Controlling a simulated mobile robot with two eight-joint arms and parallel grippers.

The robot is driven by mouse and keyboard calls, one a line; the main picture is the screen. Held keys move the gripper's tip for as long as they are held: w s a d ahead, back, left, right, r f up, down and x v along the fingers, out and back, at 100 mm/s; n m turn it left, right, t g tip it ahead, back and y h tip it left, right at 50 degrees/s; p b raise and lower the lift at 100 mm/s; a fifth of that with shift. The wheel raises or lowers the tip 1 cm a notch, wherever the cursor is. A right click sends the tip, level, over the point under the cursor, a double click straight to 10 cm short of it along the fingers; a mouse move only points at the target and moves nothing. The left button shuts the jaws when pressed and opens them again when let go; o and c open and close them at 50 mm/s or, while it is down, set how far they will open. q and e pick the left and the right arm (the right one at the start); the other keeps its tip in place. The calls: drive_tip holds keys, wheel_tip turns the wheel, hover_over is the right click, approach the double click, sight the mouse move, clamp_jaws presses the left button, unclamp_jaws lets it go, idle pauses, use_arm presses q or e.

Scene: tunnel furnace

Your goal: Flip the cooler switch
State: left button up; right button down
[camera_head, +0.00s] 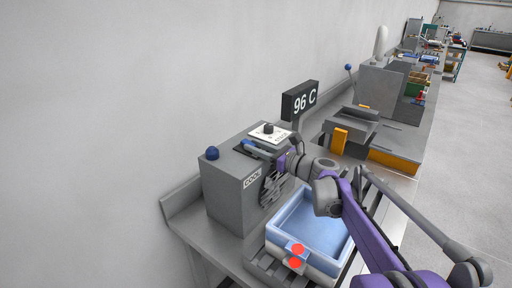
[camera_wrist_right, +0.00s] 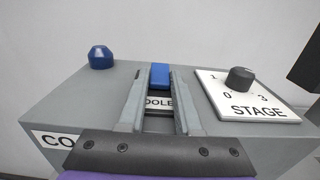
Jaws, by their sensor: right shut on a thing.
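The cooler switch (camera_wrist_right: 160,76) is a small blue block on top of a grey box (camera_head: 222,195) labelled "COOL". My right gripper (camera_wrist_right: 159,90) is shut on the switch, with one finger on each side of it. A label, partly hidden, lies on the box top between the fingers. In the head view my right gripper (camera_head: 254,148) reaches over the box top from the right. The switch is mostly hidden by the fingers there. My left gripper is not in view.
A blue knob (camera_wrist_right: 101,57) stands left of the switch. A black stage dial (camera_wrist_right: 240,78) on a white plate (camera_wrist_right: 247,107) is to the right. A "96 C" display (camera_head: 300,101) stands behind. A blue tray (camera_head: 312,222) lies in front of the box.

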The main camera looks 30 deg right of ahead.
drive_tip(key=shift+w+a+r+g+h+p, duration=0.1)
drive_tip(key=shift+r+g+h+p, duration=0.25)
drive_tip(key=shift+g+p, duration=0.6)
drive_tip(key=shift+w+a+r+g+h+p, duration=0.1)
drive_tip(key=shift+r+g+h+p, duration=0.2)
drive_tip(key=shift+g+p, duration=0.6)
drive_tip(key=shift+d+g+h+p, duration=0.1)
drive_tip(key=shift+g+h+p, duration=0.15)
drive_tip(key=shift+p, duration=0.3)
drive_tip(key=shift+f, duration=0.1)
drive_tip(key=c, duration=0.6)
unclamp_jaws()
drive_tip(key=v, duration=1)
drive_tip(key=shift+s+d, duration=0.15)
drive_tip(key=shift+s, duration=0.2)
